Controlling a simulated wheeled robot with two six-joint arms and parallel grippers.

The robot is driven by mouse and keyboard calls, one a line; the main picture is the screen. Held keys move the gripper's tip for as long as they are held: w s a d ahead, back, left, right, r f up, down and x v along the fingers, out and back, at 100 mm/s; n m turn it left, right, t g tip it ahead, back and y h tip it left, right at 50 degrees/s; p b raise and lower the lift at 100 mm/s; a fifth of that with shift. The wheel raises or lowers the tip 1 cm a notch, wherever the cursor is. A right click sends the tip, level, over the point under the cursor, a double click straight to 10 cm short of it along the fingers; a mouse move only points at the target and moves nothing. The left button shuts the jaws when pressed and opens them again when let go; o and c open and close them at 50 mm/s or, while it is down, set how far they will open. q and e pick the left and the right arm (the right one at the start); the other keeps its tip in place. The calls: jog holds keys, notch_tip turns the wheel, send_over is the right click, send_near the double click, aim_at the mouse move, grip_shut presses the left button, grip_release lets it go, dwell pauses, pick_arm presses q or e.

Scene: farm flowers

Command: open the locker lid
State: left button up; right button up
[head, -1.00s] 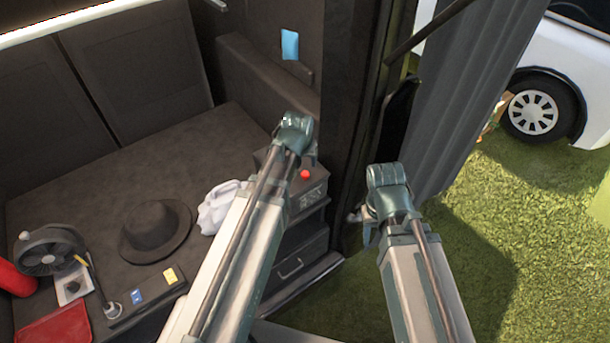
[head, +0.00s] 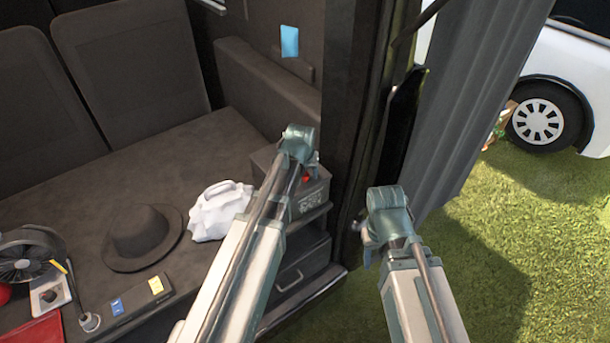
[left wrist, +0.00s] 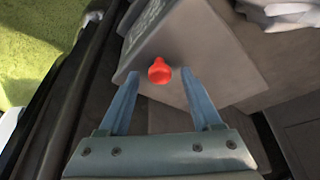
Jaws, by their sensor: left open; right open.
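The locker is a dark grey box (head: 316,196) on the shelf beside the dark post, and its lid looks shut. A small red knob (head: 306,178) shows on it, partly hidden by my left wrist. In the left wrist view the red knob (left wrist: 159,70) lies between the open blue fingertips of my left gripper (left wrist: 158,78), with a gap on each side. In the head view my left gripper (head: 311,165) is over the box, its fingers mostly hidden. My right gripper (head: 365,240) is away to the right, outside the post, holding nothing that I can see.
A white bag (head: 220,210) and a dark hat (head: 143,237) lie on the bench to the left. A drawer (head: 300,270) is below the box. The dark post (head: 350,130) stands close to the right of the box. Grass (head: 530,240) lies open beyond it.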

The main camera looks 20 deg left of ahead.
pick_arm(q)
jog(key=shift+c, duration=0.2)
grip_shut()
dwell(1.1)
